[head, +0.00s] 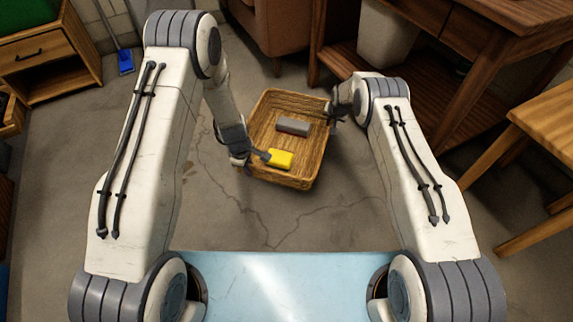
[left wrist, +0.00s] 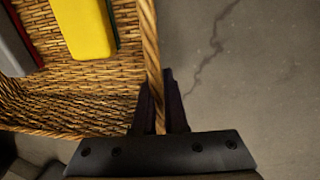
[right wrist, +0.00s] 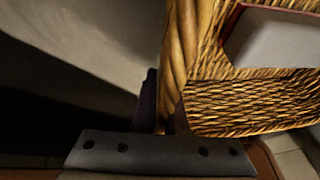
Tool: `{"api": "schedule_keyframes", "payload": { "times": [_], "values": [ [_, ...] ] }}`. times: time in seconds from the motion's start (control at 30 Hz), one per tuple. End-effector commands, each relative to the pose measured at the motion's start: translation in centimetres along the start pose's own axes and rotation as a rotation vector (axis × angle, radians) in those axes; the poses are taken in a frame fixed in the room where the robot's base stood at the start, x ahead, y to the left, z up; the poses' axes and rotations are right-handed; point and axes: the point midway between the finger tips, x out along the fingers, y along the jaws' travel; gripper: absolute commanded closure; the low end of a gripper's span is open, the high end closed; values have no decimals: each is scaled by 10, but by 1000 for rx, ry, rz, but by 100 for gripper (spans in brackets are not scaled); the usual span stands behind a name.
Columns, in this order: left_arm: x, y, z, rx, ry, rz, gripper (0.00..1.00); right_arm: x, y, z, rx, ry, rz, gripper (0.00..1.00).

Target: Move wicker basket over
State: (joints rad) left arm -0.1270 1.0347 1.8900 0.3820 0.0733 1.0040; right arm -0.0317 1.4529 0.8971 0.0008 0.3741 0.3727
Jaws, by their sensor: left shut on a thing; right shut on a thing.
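The wicker basket (head: 262,122) is in the middle of the head view, held between my two arms. A grey block (head: 293,126) and a yellow block (head: 281,158) lie inside it. My left gripper (head: 247,158) is shut on the basket's left rim; in the left wrist view its fingers (left wrist: 160,105) straddle the rim (left wrist: 150,50). My right gripper (head: 333,112) is at the opposite, right rim, and its fingers (right wrist: 163,105) are shut on the braided rim (right wrist: 180,50) in the right wrist view. Whether the basket's underside touches the floor cannot be told.
Bare concrete floor (head: 330,220) lies in front of the basket. A wooden desk (head: 480,40) with a pale bin (head: 388,38) stands at the back right. A stool or small table (head: 545,120) is at right. A wooden cabinet (head: 50,60) stands at back left, an armchair (head: 270,22) behind.

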Motion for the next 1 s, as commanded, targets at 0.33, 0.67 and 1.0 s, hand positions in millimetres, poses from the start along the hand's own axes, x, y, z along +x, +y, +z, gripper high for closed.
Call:
{"api": "schedule_keyframes", "payload": {
  "times": [0.33, 0.67, 1.0],
  "values": [
    [16, -8, -1, -4, -3, -12, 100, 11, 6, -3, 5, 17, -1, 100],
    [19, -8, -1, -4, -3, -12, 100, 14, 6, -1, 5, 16, -1, 100],
    [36, -11, -1, -4, -3, -12, 100, 30, 8, 5, 5, 16, -1, 100]
  ]
}}
